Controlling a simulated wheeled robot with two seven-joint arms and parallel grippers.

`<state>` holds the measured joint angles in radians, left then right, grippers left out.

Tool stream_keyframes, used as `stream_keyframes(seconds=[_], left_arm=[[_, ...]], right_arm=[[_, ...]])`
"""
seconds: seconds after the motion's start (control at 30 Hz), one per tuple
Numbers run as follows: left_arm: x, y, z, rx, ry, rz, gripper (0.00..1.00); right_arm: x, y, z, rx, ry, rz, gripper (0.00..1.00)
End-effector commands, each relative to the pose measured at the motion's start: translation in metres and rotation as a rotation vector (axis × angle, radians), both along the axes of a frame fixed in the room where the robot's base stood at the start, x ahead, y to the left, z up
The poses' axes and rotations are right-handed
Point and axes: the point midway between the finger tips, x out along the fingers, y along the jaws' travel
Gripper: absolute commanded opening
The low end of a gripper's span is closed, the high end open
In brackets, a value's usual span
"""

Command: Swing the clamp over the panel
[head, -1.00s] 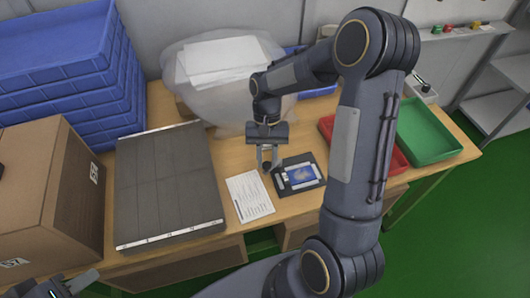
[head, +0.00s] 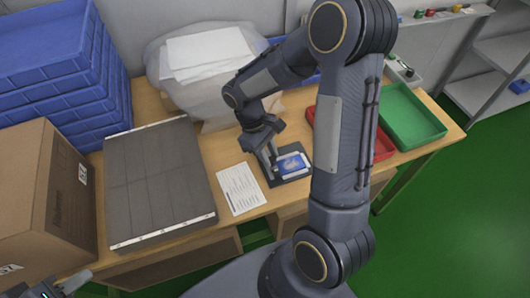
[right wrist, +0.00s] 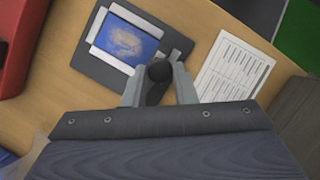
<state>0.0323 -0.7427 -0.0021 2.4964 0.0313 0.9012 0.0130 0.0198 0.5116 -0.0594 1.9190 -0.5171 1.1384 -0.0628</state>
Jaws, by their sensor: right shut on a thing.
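The panel (head: 293,162), blue with a pale print in a light frame, lies on a dark fixture plate (head: 289,180) on the bench. In the right wrist view the panel (right wrist: 130,43) is at the upper left. The clamp's round black knob (right wrist: 160,70) is between the fingers of my right gripper (right wrist: 158,88), by the panel's corner. In the head view my right gripper (head: 270,161) is at the panel's left edge, shut on the clamp. The clamp's arm is mostly hidden by the fingers. My left gripper (head: 62,290) is partly visible at the lower left corner; its jaws are unclear.
A printed sheet (head: 240,189) lies left of the fixture. Beyond it are a grey slatted panel (head: 158,185), a cardboard box (head: 40,200) and stacked blue crates (head: 60,75). A red tray (head: 383,148) and a green tray (head: 412,117) stand to the right.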

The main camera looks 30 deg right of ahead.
Motion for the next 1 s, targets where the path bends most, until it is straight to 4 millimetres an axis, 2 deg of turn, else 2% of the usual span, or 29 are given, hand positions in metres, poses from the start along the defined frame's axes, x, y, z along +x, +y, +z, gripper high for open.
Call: stream_keyframes(seconds=[0.4,0.93,0.97,1.0], left_arm=[[0.0000,0.0000,-0.0002,0.000,0.000,0.000,0.36],[0.0000,0.0000,-0.0002,0.000,0.000,0.000,0.36],[0.0000,-0.0001,-0.0001,0.000,0.000,0.000,0.36],[0.0000,0.0000,-0.0002,0.000,0.000,0.000,0.36]], right_arm=[[-0.0028,-0.0072,0.0007,0.000,-0.003,0.172,0.02],[-0.0031,-0.0085,0.0008,-0.002,-0.003,0.191,0.02],[-0.0031,-0.0085,0.0008,-0.002,-0.003,0.191,0.29],[-0.0031,-0.0085,0.0007,-0.001,-0.003,0.190,0.34]])
